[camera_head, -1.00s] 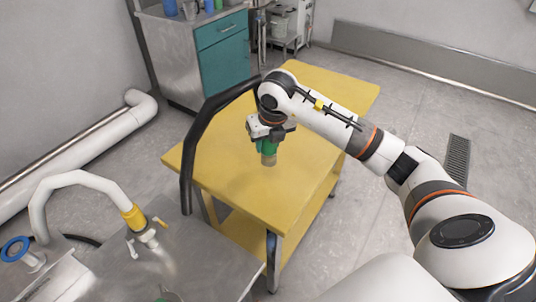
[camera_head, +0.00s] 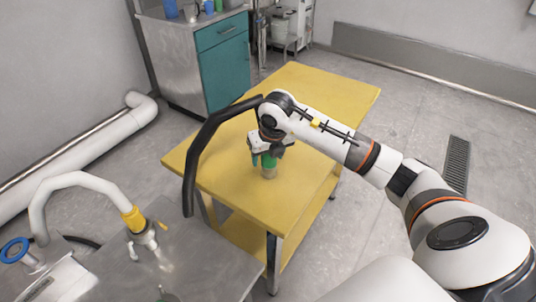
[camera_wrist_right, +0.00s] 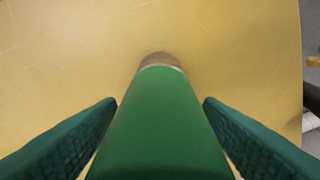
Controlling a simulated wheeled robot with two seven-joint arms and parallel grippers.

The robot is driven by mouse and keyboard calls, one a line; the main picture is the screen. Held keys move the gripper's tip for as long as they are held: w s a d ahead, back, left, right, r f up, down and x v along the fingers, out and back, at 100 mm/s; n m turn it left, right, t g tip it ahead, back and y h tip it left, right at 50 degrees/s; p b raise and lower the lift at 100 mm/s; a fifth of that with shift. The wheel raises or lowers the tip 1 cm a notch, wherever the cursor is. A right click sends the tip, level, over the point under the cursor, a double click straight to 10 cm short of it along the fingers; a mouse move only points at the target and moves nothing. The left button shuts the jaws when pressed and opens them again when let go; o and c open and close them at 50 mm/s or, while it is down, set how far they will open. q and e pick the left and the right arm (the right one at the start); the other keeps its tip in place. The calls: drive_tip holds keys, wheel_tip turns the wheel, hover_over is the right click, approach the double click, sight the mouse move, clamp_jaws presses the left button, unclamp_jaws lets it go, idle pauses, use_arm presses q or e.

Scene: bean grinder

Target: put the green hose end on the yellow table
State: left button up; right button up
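The green hose end (camera_head: 269,161), with a metallic tip, is upright at the yellow table (camera_head: 310,95), its tip at or very close to the top. My right gripper (camera_head: 268,155) is around it from above. In the right wrist view, the green hose end (camera_wrist_right: 160,125) lies between my two dark green finger pads (camera_wrist_right: 160,107), with narrow yellow gaps at both sides. The fingers look open and clear of it. The black hose (camera_head: 205,140) arches from the gripper to the left and down past the table's edge. My left gripper is not in view.
A metal counter (camera_head: 205,265) with a white-and-yellow tap (camera_head: 133,218) stands at the front left. A teal-fronted cabinet (camera_head: 223,65) is behind the table. The yellow top is clear around the hose end.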

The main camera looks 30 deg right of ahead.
drive_tip(key=v, duration=1.2)
